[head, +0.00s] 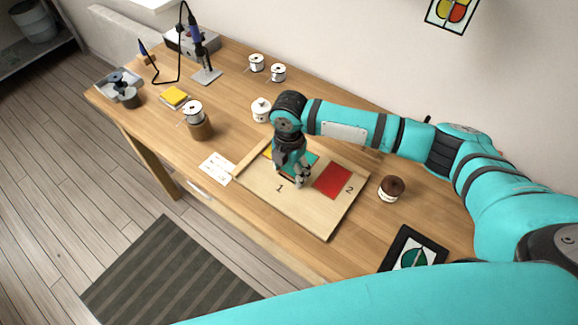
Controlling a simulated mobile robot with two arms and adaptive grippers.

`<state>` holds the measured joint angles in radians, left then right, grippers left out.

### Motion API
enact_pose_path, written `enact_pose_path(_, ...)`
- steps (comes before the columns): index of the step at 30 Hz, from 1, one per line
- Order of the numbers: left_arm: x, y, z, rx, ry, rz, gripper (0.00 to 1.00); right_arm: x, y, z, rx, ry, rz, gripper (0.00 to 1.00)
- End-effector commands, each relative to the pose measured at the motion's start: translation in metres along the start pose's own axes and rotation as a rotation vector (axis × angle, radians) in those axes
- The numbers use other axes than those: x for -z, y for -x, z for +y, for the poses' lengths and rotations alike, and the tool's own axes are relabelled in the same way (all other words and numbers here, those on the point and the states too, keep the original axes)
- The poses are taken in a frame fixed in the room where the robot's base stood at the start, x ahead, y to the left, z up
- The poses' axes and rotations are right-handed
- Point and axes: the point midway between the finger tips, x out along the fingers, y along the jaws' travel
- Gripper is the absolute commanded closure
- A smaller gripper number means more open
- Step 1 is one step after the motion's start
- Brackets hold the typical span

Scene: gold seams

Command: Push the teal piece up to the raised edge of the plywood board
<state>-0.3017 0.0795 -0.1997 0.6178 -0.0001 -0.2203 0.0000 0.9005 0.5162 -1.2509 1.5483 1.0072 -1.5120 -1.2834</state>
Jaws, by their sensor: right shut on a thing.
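The plywood board (303,213) lies on the workbench, marked with the numbers 1 and 2. A raised strip (246,165) runs along its upper-left side. The teal piece (312,158) is on the board between a yellow piece and a red piece, mostly hidden behind my right gripper. My right gripper (302,183) points down over the board at the teal piece and is shut on it; the contact itself is hard to see. I cannot tell how far the teal piece is from the raised edge. My left gripper is not in view.
The red piece (332,181) lies right of the gripper, and the yellow piece (267,153) shows at its left. A brown jar (391,188) stands right of the board. A white lidded pot (261,110) stands behind it. A paper card (216,168) lies at its left.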

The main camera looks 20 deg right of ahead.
Motion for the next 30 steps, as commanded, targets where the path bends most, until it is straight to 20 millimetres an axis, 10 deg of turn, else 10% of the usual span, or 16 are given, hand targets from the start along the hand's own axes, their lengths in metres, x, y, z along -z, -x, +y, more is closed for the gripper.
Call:
enact_pose_path(10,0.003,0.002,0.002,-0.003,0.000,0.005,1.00,-0.010,0.000,-0.002,0.001,-0.017,-0.019,0.70)
enact_pose_path(11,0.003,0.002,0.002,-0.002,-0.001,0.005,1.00,-0.010,0.000,-0.002,0.001,-0.018,-0.019,0.33)
enact_pose_path(16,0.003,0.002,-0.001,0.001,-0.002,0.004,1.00,-0.011,0.001,-0.001,0.000,-0.021,-0.020,0.11)
enact_pose_path(30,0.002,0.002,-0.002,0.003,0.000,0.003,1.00,-0.011,0.011,0.000,-0.006,-0.022,-0.020,0.10)
